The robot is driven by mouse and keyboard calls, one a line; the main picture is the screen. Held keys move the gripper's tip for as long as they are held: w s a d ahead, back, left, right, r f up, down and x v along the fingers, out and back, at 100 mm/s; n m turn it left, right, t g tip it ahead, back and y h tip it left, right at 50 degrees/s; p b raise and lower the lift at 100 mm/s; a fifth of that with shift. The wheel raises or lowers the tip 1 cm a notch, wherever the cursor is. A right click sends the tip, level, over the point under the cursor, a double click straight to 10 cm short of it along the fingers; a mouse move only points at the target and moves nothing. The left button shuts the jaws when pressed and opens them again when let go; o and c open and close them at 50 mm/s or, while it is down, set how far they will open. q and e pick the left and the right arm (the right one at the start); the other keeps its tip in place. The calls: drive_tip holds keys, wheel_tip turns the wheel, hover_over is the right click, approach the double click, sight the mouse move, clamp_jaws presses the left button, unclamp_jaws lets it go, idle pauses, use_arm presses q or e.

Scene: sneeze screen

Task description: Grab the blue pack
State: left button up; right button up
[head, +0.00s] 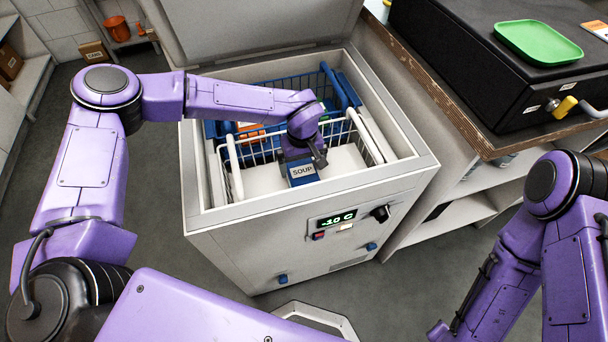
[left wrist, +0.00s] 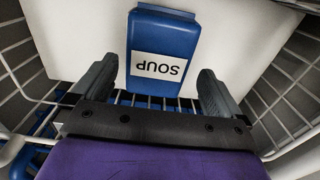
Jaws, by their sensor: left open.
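My left gripper (head: 304,160) reaches down into the freezer over the pack. In the left wrist view its two fingers (left wrist: 157,88) are spread apart with nothing held between them. I cannot tell whether a finger touches the pack. My right arm shows at the right, but its gripper is out of view.
A white wire basket (head: 236,172) and a blue wire basket (head: 343,90) are close around the left gripper. The freezer's raised lid (head: 250,25) stands behind. A green tray (head: 538,42) rests on a black case (head: 450,60) on the right counter.

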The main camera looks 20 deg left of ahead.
sight(303, 171)
use_arm(q)
drive_tip(key=f, duration=0.6)
drive_tip(key=shift+w, duration=0.2)
drive_tip(key=c, duration=1)
wheel_tip(303, 171, up, 10)
drive_tip(key=shift+r, duration=0.1)
drive_tip(key=shift+c, duration=0.2)
